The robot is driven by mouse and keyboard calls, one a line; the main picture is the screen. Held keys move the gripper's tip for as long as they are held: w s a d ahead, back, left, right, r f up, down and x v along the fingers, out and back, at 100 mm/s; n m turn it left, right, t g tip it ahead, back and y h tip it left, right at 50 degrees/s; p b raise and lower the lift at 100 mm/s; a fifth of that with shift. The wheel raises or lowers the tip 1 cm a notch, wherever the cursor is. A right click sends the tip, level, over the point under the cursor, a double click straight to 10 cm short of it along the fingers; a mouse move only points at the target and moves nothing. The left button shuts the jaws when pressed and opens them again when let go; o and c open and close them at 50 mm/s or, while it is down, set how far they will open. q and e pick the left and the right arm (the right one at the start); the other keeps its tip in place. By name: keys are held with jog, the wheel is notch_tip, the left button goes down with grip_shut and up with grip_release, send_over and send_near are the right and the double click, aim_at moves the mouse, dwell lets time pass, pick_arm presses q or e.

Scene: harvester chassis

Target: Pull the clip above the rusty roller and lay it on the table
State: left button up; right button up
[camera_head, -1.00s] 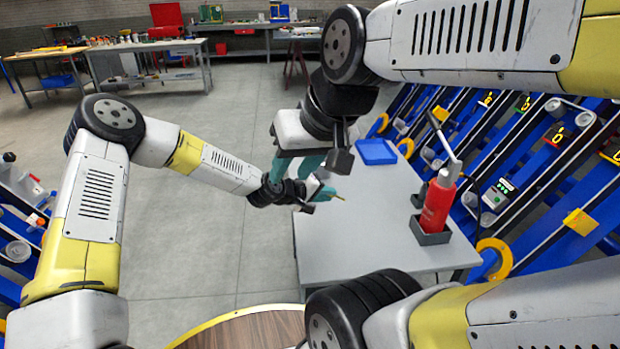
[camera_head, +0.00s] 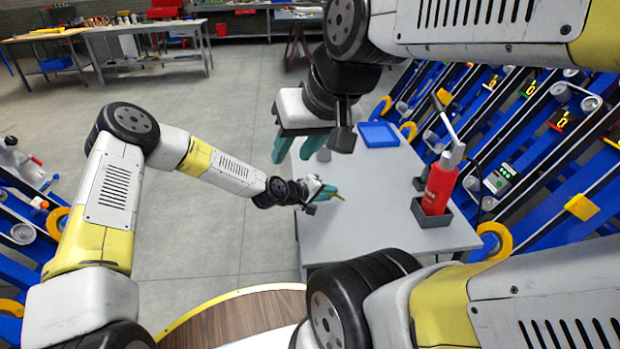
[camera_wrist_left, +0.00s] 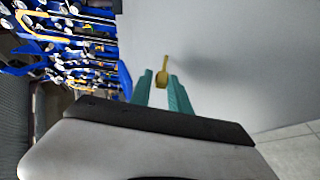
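A small yellow clip (camera_head: 341,197) sticks out from the fingers of my left gripper (camera_head: 327,191), over the left part of the grey table (camera_head: 375,232). In the left wrist view the clip (camera_wrist_left: 161,76) sits between the two teal fingertips (camera_wrist_left: 162,84), which look closed on its near end. The grey tabletop (camera_wrist_left: 230,55) fills the background there; the clip's height above it is hard to tell. My right gripper (camera_head: 291,158) hangs at the top middle, fingers apart and empty. I cannot pick out the rusty roller.
A blue tray (camera_head: 379,135) lies on the table's far side. Blue machine frames (camera_head: 520,150) line the right side. The table's middle is clear.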

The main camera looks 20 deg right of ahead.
pick_arm(q)
jog(key=shift+o, duration=1.3)
jog(key=shift+a, duration=0.1)
jog(key=v, duration=0.7)
jog(key=shift+s+a+r, duration=0.15)
jog(key=shift+a+r, duration=0.05)
